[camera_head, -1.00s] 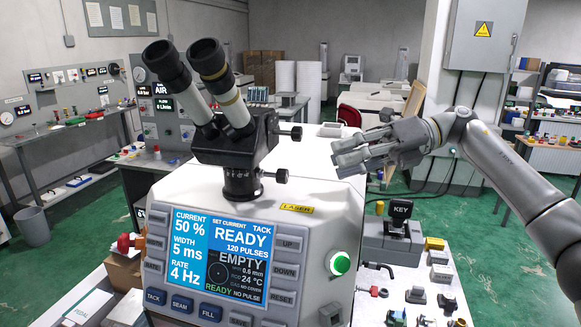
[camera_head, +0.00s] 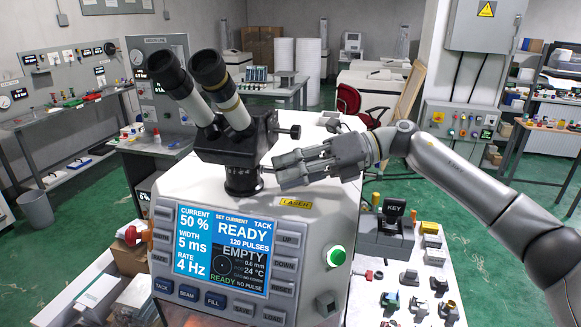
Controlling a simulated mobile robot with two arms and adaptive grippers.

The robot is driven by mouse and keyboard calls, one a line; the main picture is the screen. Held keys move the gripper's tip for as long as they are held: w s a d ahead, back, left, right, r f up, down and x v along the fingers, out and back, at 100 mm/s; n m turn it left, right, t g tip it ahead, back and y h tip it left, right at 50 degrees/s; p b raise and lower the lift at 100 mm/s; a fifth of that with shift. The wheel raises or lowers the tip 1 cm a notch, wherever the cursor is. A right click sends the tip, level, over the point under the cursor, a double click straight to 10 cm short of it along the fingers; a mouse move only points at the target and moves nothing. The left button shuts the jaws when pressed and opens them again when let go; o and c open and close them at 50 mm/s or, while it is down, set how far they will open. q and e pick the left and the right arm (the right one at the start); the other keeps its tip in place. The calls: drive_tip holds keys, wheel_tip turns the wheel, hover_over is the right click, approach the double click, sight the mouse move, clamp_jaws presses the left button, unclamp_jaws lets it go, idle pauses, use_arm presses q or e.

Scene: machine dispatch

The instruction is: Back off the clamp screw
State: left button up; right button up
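The welding machine (camera_head: 180,185) carries a binocular microscope head (camera_head: 235,140) on a short dark post (camera_head: 243,180). A dark knob (camera_head: 295,132) sticks out on the right of the head. The lower knob, which looks like the clamp screw on the post's collar, is now covered by my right gripper (camera_head: 279,171). A short bit of its shaft seems to show left of the fingertips. The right gripper comes in from the right with its fingers pointing left at the collar. Whether its fingers are closed on the knob cannot be seen. My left gripper is out of view.
The machine's screen (camera_head: 222,248) reads READY and EMPTY. A lit green button (camera_head: 336,256) sits at its right. A KEY box (camera_head: 393,215) and several small fittings stand on the bench at right, below my arm. Eyepieces (camera_head: 210,70) rise above the gripper's left.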

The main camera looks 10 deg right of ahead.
clamp_jaws()
